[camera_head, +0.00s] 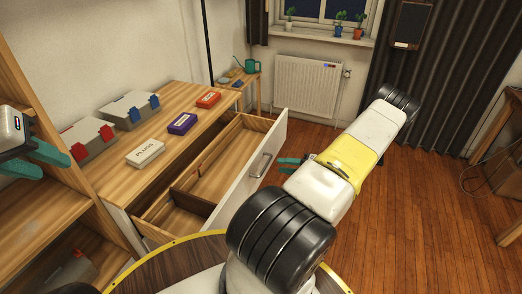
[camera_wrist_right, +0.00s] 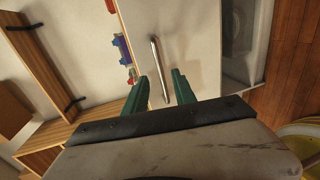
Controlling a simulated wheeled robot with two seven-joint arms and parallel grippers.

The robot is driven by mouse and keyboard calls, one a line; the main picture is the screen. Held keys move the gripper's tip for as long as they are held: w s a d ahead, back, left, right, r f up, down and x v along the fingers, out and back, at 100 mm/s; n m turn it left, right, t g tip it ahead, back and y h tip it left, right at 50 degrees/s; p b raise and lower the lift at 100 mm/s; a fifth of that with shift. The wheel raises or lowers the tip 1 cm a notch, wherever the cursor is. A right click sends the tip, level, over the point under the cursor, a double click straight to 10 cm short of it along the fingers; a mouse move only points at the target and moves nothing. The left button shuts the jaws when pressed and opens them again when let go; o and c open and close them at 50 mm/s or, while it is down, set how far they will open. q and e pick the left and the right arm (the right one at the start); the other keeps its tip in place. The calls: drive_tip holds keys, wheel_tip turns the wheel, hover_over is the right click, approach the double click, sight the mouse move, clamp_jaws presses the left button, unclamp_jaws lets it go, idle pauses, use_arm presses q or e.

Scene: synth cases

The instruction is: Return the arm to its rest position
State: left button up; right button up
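My right arm (camera_head: 375,135) stretches forward from the bottom centre in the head view. My right gripper (camera_head: 283,165) is just right of the open drawer's pale front (camera_head: 252,178). In the right wrist view, the right gripper's (camera_wrist_right: 160,75) two green fingers are apart. The drawer's metal bar handle (camera_wrist_right: 155,55) shows between and beyond them, and nothing looks gripped. In the head view the handle (camera_head: 261,165) looks clear of the fingers. My left gripper (camera_head: 57,167) is at the left edge by the shelf, fingers apart and empty.
On the cabinet top (camera_head: 180,97) are a white box (camera_head: 145,153), a purple box (camera_head: 183,123), a red box (camera_head: 208,100) and two grey cases. Wooden floor (camera_head: 425,220) is clear at right.

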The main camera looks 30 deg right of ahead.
idle(0.3)
drive_tip(key=w+a+r+n+g+h, duration=0.1)
drive_tip(key=a+r+n+g, duration=0.4)
drive_tip(key=a+r+n, duration=0.6)
drive_tip(key=a+r+n+g, duration=0.5)
drive_tip(key=a+r+n, duration=0.4)
drive_tip(key=r+n, duration=0.4)
drive_tip(key=s+a+r+n+t+h, duration=0.2)
drive_tip(key=s+a+r+n, duration=0.3)
drive_tip(key=s+r+n, duration=0.3)
drive_tip(key=s+a+r+n+t+h, duration=0.2)
drive_tip(key=s+a+r+n+h, duration=0.2)
drive_tip(key=n, duration=1.1)
drive_tip(key=s+a+r, duration=0.2)
drive_tip(key=s+r, duration=0.2)
drive_tip(key=s, duration=0.1)
drive_tip(key=shift+a+r, duration=0.25)
drive_tip(key=shift+r, duration=0.1)
